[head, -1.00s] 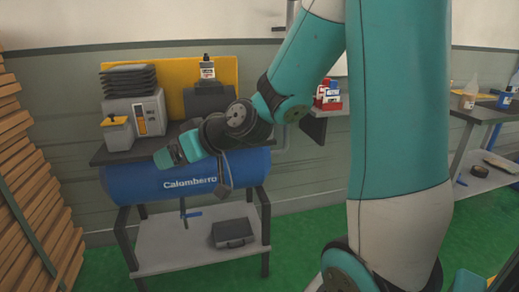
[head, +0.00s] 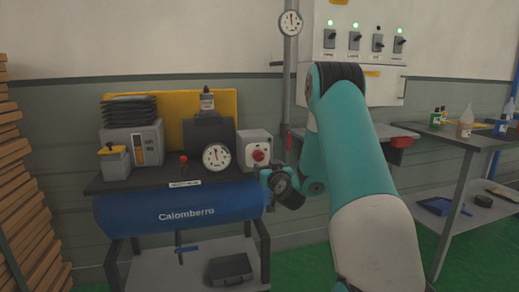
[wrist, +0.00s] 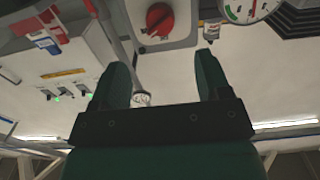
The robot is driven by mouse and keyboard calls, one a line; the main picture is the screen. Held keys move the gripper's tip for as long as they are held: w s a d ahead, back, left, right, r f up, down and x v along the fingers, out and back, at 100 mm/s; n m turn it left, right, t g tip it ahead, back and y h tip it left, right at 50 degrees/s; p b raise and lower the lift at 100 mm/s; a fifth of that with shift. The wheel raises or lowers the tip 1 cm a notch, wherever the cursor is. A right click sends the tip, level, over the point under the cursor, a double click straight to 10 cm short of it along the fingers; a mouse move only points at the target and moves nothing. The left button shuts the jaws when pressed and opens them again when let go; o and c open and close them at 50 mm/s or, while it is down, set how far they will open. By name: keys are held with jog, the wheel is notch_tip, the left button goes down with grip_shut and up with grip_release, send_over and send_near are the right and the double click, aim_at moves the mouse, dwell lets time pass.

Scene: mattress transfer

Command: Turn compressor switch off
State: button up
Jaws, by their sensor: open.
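A blue compressor tank (head: 130,217) marked "Calomberro" lies under a dark bench top. A grey box with a red rotary knob (head: 258,156) stands at the right end of the bench. The knob also shows at the top of the wrist view (wrist: 158,20), beyond and between my fingertips. My gripper (wrist: 161,62) is open and empty, apart from the knob. In the head view my gripper (head: 268,178) is just below and right of the knob, small and partly hidden by my wrist. A wall panel (head: 365,60) holds several lever switches with green lights; its labels are too small to read.
A round gauge (head: 216,155) sits just left of the knob box. A grey pipe (head: 290,80) with another gauge (head: 291,23) runs up the wall. A side table (head: 460,138) with bottles stands at the right. Wooden slats (head: 22,185) stand at the far left.

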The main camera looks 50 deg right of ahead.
aim_at(260, 159)
jog(key=p+x, duration=0.5)
jog(key=x, duration=0.5)
jog(key=shift+w, duration=0.1)
jog(key=c, duration=0.9)
jog(key=shift+a, duration=0.1)
jog(key=shift+f, duration=0.1)
